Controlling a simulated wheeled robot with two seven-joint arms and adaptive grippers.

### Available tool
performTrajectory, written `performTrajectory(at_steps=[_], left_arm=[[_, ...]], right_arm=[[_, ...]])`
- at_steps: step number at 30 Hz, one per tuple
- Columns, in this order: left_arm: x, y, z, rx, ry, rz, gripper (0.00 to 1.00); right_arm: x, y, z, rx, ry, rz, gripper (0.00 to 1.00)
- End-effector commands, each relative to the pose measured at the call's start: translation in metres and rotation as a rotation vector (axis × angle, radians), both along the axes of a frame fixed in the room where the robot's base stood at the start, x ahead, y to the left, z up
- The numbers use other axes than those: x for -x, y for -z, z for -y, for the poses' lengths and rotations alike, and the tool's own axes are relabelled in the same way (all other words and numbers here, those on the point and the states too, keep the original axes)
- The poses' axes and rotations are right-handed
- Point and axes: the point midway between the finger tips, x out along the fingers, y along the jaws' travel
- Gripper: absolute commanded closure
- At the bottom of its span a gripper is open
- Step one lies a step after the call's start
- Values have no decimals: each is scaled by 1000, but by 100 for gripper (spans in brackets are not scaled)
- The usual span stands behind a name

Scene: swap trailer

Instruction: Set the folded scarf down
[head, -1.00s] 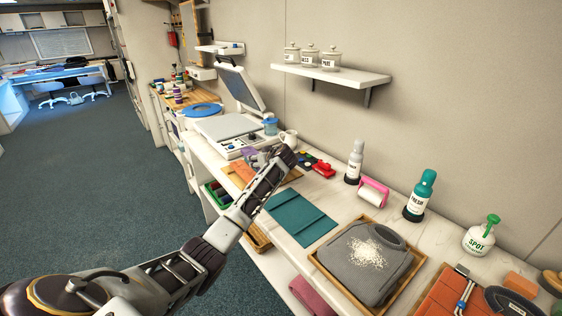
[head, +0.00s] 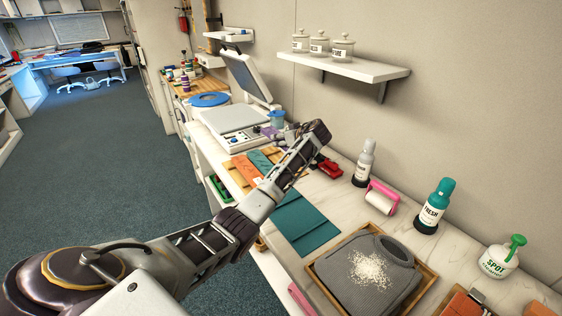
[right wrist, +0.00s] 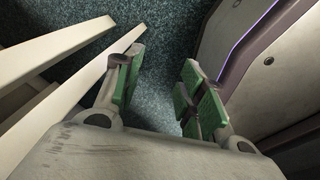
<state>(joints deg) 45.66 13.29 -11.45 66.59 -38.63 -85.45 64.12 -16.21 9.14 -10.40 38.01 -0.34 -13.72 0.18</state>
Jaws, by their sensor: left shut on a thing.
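My left arm reaches across the counter in the head view. Its gripper (head: 276,136) is shut at the far end of a narrow teal strip, seemingly the folded scarf (head: 261,160). The strip shows over an orange board (head: 243,170); I cannot tell whether it touches it. The fingertips are small and partly hidden by my wrist. A wider teal folded panel (head: 303,224) lies flat on the counter, nearer me. My right gripper (right wrist: 160,88) is open and empty in the right wrist view, with carpet beyond it.
A grey garment with white grains lies in a wooden tray (head: 424,297) at the front. A press (head: 235,119) with a raised lid stands behind the gripper. A red item (head: 329,167), bottle (head: 364,163), lint roller (head: 381,198) and teal bottle (head: 433,206) line the wall side.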

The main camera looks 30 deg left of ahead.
Motion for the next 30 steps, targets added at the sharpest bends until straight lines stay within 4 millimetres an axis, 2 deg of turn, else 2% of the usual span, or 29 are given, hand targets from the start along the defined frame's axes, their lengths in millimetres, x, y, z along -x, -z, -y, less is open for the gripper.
performTrajectory(at_steps=[5, 15, 24, 30], left_arm=[[0, 5, 0, -1, 0, -1, 70], [0, 43, 0, -1, 0, -2, 70], [0, 50, 0, -1, 1, 1, 70], [0, 52, 0, 0, 0, -1, 70]], right_arm=[[5, 1, -6, -6, 2, -5, 60], [3, 1, -18, -20, 6, -2, 60], [-8, -1, -11, -12, 3, 10, 60], [-6, -1, 0, -1, -1, 8, 60]])
